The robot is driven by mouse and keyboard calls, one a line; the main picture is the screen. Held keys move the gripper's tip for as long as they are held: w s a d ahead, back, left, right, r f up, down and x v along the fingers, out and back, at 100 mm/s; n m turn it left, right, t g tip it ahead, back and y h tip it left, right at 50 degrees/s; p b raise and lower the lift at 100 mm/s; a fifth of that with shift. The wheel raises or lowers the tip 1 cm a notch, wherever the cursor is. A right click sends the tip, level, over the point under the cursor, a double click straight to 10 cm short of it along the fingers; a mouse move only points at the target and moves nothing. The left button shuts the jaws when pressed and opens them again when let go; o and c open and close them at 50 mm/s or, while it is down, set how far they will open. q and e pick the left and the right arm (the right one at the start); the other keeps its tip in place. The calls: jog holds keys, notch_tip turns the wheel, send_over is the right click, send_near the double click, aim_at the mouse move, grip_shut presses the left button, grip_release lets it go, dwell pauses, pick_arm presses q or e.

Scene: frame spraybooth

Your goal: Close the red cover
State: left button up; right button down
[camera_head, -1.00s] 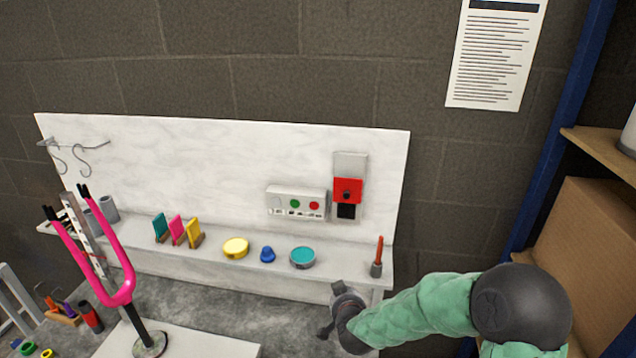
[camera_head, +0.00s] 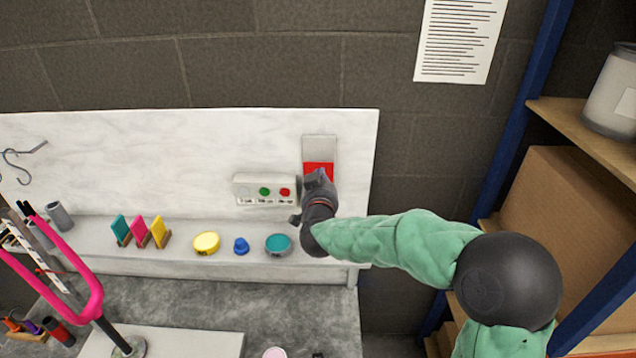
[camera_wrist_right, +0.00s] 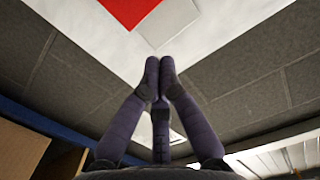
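The red cover (camera_head: 318,167) is on a light grey backing plate (camera_head: 320,146) fixed to the white wall panel. Only its upper part shows in the head view; my right gripper hides the rest, and I cannot tell the cover's angle. My right gripper (camera_head: 312,182) is in front of the cover's lower part; whether it touches is not clear. In the right wrist view the gripper's fingers (camera_wrist_right: 160,66) are together and empty. There the red cover (camera_wrist_right: 128,8) shows at the top edge, beyond the fingertips. My left gripper is in neither view.
A control box (camera_head: 264,189) with green and red buttons is just left of the gripper. Below, a shelf holds a yellow tin (camera_head: 206,243), a blue item (camera_head: 241,246) and a teal tin (camera_head: 278,244). A cardboard box (camera_head: 560,225) stands on the rack at right.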

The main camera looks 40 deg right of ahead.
aim_at(318, 166)
jog(key=w+d+f, duration=0.1)
jog(key=w+d+f+b, duration=0.1)
jog(key=w, duration=0.1)
jog(key=w+d+f, duration=0.1)
jog(key=w, duration=0.1)
jog(key=shift+d+f, duration=0.25)
jog(key=shift+w+f, duration=0.1)
jog(key=shift+f, duration=0.3)
notch_tip(318, 166, down, 9)
jog(key=b, duration=0.7)
jog(key=shift+f, duration=0.15)
